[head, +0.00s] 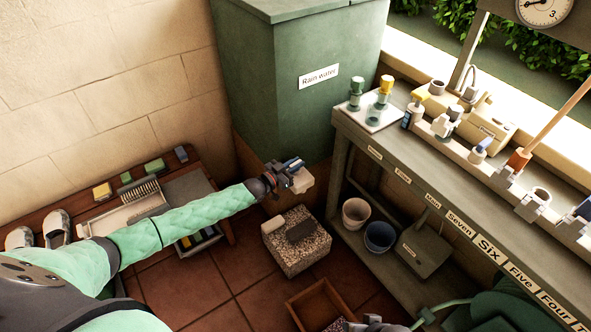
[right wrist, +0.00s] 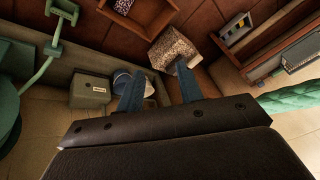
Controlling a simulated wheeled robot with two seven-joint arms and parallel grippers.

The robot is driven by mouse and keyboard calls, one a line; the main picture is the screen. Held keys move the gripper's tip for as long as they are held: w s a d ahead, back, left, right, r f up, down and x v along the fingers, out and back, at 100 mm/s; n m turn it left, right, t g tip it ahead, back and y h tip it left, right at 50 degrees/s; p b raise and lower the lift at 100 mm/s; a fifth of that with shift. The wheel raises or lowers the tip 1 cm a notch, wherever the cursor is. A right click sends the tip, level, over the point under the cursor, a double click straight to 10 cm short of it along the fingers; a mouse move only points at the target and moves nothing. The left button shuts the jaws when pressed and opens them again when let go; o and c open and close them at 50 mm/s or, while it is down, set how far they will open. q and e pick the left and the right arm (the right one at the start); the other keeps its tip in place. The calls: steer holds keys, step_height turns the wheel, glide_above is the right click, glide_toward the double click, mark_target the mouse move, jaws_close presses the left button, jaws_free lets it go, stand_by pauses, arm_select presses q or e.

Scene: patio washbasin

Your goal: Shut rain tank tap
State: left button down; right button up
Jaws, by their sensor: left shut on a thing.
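The green rain tank (head: 325,85) stands at the back with a white "Rain water" label (head: 318,77) on its front. My left gripper (head: 296,174) is low in front of the tank, shut on the tap, which is mostly hidden behind the jaws. I cannot tell how far the tap is turned. My right gripper (right wrist: 157,80) is open and empty in the right wrist view, its two blue-grey fingers apart.
A speckled stone block (head: 297,254) stands on the tiles below my left gripper. A grey bench (head: 350,127) with bottles and fittings runs along the right, with two buckets (head: 380,237) on its lower shelf. A wooden crate (head: 303,312) lies in front. A low wooden bench (head: 218,222) is at left.

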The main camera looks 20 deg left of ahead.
arm_select(q)
steer(key=m+g+h+b, duration=0.1)
steer(key=b, duration=0.2)
steer(key=shift+h, duration=0.4)
arm_select(e)
step_height(320, 180, down, 15)
steer(key=w+a+t, duration=0.1)
steer(key=shift+w+a+t, duration=0.3)
steer(key=shift+w+a, duration=0.05)
steer(key=shift+r, duration=0.1)
arm_select(q)
steer(key=c, duration=1.4)
jaws_free()
